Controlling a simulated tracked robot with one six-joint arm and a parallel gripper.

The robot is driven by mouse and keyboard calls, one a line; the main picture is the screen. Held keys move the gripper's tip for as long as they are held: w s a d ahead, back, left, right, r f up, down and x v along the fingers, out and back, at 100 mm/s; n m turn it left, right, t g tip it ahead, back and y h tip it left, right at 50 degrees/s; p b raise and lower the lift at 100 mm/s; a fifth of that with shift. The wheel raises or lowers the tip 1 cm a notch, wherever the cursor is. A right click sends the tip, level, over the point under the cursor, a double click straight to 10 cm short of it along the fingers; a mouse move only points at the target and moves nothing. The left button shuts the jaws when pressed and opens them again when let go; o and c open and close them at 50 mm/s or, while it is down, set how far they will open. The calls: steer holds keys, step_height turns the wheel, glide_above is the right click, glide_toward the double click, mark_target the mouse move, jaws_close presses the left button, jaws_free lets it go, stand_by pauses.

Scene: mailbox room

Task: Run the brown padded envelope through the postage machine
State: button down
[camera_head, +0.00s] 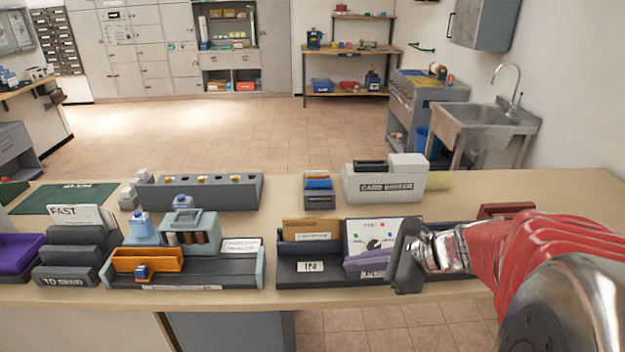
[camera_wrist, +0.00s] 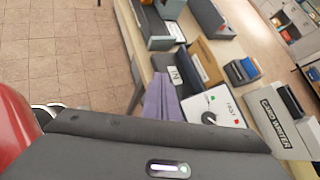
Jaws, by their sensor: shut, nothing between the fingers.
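A brown envelope (camera_head: 311,228) stands upright in the slot behind the IN label of a dark tray (camera_head: 290,271); it also shows in the wrist view (camera_wrist: 205,62). Beside it in the tray stands a white panel (camera_head: 392,234) with a dial and red and green marks, with a purple piece (camera_head: 368,262) in front. I cannot tell which unit is the postage machine. My gripper (camera_head: 405,258) is shut and empty, right of the purple piece and in front of the panel's right side. It hides part of the tray and its second label. The envelope is apart from my gripper.
A white card writer (camera_head: 385,187) stands behind the tray. To the left are a blue-grey machine (camera_head: 190,233) with an orange holder (camera_head: 147,260), and a TO SEND rack (camera_head: 70,262). A dark red object (camera_head: 506,210) lies beyond my arm. The counter's far right is clear.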

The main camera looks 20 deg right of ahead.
steer(key=d+m+t+h, duration=0.4)
steer(key=d+m, duration=0.9)
steer(key=d, duration=0.7)
steer(key=shift+w+d+r+m+t, duration=0.25)
steer(key=shift+w+r+m+t, duration=0.15)
steer(key=shift+t, duration=0.8)
steer(key=shift+f, duration=0.15)
steer(key=shift+w+d+f, duration=0.2)
steer(key=shift+w+f, duration=0.6)
steer(key=shift+f, duration=0.35)
steer(key=shift+w+d+f, duration=0.25)
steer(key=shift+w+f, duration=0.5)
steer(key=shift+f, duration=0.45)
steer(key=shift+w+d+f, duration=0.2)
steer(key=shift+w+f, duration=0.6)
steer(key=shift+f, duration=0.35)
steer(key=shift+w+d+f, duration=0.1)
steer(key=shift+w+f, duration=0.15)
steer(key=shift+f, duration=0.05)
